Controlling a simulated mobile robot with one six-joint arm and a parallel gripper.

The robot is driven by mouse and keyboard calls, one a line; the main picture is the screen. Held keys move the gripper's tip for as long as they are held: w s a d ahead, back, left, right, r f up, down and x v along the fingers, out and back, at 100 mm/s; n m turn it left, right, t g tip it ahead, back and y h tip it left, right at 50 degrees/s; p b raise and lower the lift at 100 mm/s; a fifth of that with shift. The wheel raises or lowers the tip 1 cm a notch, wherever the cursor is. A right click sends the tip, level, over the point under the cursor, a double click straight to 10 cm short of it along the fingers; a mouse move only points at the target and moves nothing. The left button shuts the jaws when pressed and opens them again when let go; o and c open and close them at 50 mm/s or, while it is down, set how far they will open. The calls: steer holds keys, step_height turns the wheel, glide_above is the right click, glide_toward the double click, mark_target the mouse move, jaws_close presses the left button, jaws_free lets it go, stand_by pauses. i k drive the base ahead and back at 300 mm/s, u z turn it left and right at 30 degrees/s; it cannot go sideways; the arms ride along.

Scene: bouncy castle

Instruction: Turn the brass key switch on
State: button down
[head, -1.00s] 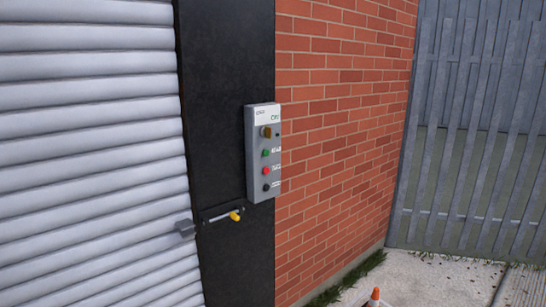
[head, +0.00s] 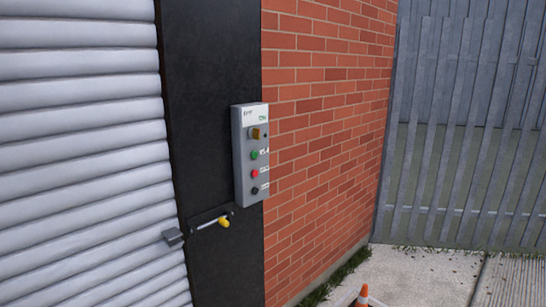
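The brass key switch (head: 256,132) is a small gold-brown knob near the top of a grey control box (head: 240,170). The box is fixed upright on a black door post, beside the brick wall. Below the switch are a green button (head: 254,155), a red button (head: 254,174) and a black button (head: 255,190). A small dark dot sits just right of the switch. The lettering is too small to read, and I cannot tell the switch's setting. My gripper is not in view.
A grey roller shutter (head: 75,150) fills the left. A bolt with a yellow knob (head: 223,221) sticks out low on the black post (head: 208,80). An orange cone (head: 363,296) stands at the bottom. A grey fence (head: 460,140) closes the right, with bare concrete (head: 420,275) before it.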

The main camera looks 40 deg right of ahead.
mark_target(254, 133)
steer(key=z, duration=0.95)
steer(key=k, duration=1)
steer(key=i, duration=0.85)
steer(key=z, duration=0.05)
